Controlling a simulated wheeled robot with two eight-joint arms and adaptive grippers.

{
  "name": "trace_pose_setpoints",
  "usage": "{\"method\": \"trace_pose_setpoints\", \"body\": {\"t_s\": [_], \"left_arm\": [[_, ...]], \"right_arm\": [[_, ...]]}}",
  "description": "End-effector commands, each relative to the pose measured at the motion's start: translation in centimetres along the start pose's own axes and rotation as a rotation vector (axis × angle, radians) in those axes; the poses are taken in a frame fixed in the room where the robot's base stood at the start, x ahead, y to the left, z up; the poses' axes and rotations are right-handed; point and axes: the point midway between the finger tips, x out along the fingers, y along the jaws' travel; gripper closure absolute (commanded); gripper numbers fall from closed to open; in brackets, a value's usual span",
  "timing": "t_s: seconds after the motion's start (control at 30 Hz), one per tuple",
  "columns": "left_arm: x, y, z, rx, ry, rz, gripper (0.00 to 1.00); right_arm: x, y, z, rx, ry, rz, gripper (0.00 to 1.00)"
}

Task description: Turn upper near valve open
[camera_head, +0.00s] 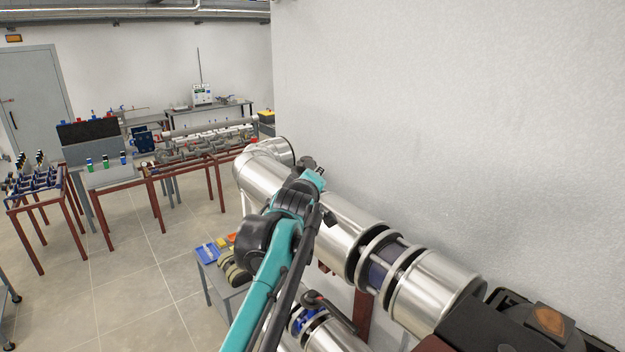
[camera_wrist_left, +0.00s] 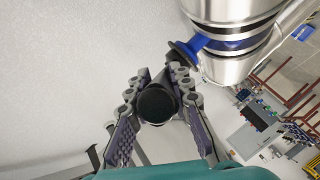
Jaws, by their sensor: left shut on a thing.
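In the left wrist view my left gripper (camera_wrist_left: 159,82) is shut on a dark round handle (camera_wrist_left: 157,104), seen end-on between the ribbed fingers. Just above and to the right, a blue valve part (camera_wrist_left: 188,50) joins a blue band on a shiny steel pipe (camera_wrist_left: 232,68). In the head view my teal arm crosses the upper steel pipe (camera_head: 340,222), and its dark end (camera_head: 310,165) shows above the pipe, close to the wall. The held handle cannot be made out there. My right gripper is not in view.
A lower pipe (camera_head: 335,335) with a dark lever (camera_head: 328,305) lies beneath the upper pipe. The white wall (camera_head: 450,120) stands close on the right. A small table (camera_head: 225,285) with coloured parts stands left of the arm. Open tiled floor (camera_head: 150,270) lies further left.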

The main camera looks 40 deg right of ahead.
Motion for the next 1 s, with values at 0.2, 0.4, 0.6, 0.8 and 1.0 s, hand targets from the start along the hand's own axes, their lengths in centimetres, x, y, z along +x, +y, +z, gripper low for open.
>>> {"method": "trace_pose_setpoints", "body": {"t_s": [0.2,0.4,0.6,0.8,1.0], "left_arm": [[-0.1,0.5,0.0,0.0,0.001,0.01,1.0],[-0.1,0.3,-0.1,0.0,0.001,0.008,0.58],[-0.1,0.2,-0.1,0.0,0.001,0.005,0.58],[-1.6,0.2,-0.1,0.001,0.001,0.004,0.58],[-5.5,0.2,0.0,0.0,0.0,0.005,0.58]], "right_arm": [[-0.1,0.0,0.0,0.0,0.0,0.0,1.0],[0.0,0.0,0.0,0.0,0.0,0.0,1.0],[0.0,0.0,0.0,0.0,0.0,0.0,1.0],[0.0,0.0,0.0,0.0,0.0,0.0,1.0],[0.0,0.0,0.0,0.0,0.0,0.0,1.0]]}}
